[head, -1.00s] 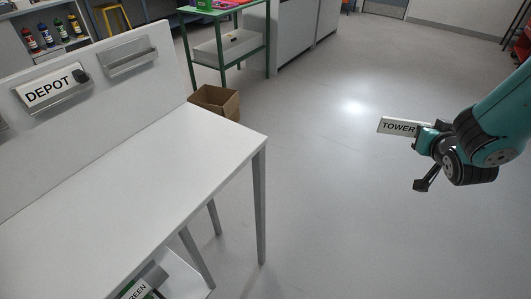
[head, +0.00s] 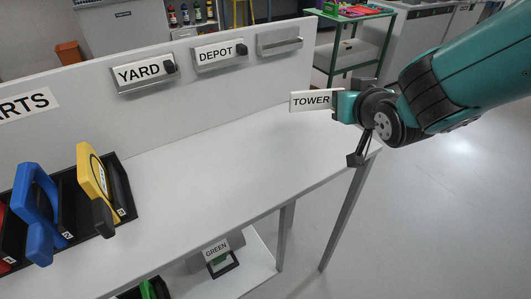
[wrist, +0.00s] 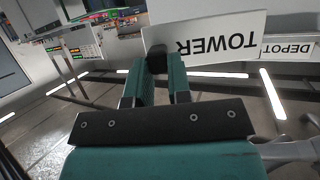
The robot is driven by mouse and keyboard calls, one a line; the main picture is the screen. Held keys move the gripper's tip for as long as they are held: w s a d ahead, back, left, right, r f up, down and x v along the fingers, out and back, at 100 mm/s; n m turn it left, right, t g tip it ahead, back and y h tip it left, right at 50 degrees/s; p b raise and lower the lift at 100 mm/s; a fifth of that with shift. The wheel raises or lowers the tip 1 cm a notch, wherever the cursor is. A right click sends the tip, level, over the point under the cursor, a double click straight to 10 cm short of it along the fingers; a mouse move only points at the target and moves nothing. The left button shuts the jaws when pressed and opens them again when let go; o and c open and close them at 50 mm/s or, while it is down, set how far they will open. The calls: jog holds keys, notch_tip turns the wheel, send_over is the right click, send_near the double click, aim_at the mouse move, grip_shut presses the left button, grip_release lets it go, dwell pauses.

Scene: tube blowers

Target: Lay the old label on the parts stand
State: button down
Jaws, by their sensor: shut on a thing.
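A white label reading TOWER (head: 310,101) is held at its right end by my gripper (head: 338,103), which is shut on it. In the wrist view the label (wrist: 225,40) appears upside down beyond the two teal fingers (wrist: 162,75). The white stand (head: 215,160) has a back panel with a sign ending in "ARTS" (head: 22,106), cut off at the left edge. In the head view the label overlaps the right end of the stand's top. It seems held in the air, apart from the top; its exact height I cannot tell.
YARD (head: 139,73) and DEPOT (head: 216,52) labels sit in panel holders; an empty holder (head: 281,45) is right of them. Blue (head: 35,215) and yellow (head: 92,175) tools stand in a dark rack at left. A GREEN label (head: 216,248) shows below. The top's middle and right are bare.

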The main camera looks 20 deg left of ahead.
jog(key=s+a+r+n+g+y, duration=0.2)
jog(key=s+a+r, duration=0.2)
jog(key=s+a, duration=0.3)
jog(key=s+a+r+n+g+y, duration=0.1)
jog(key=s+a+r+n+y, duration=0.15)
jog(key=s+a, duration=0.4)
jog(key=shift+h, duration=0.25)
jog(key=f, duration=0.4)
jog(key=a+f, duration=0.1)
jog(key=f, duration=0.4)
jog(key=w+f, duration=0.1)
jog(key=f, duration=0.4)
jog(key=shift+a+f, duration=0.15)
jog(key=shift+a, duration=0.15)
jog(key=shift+f, duration=2.15)
jog(key=shift+f, duration=0.2)
jog(key=c, duration=1.1)
grip_release()
jog(key=shift+o, duration=0.2)
jog(key=shift+r, duration=0.1)
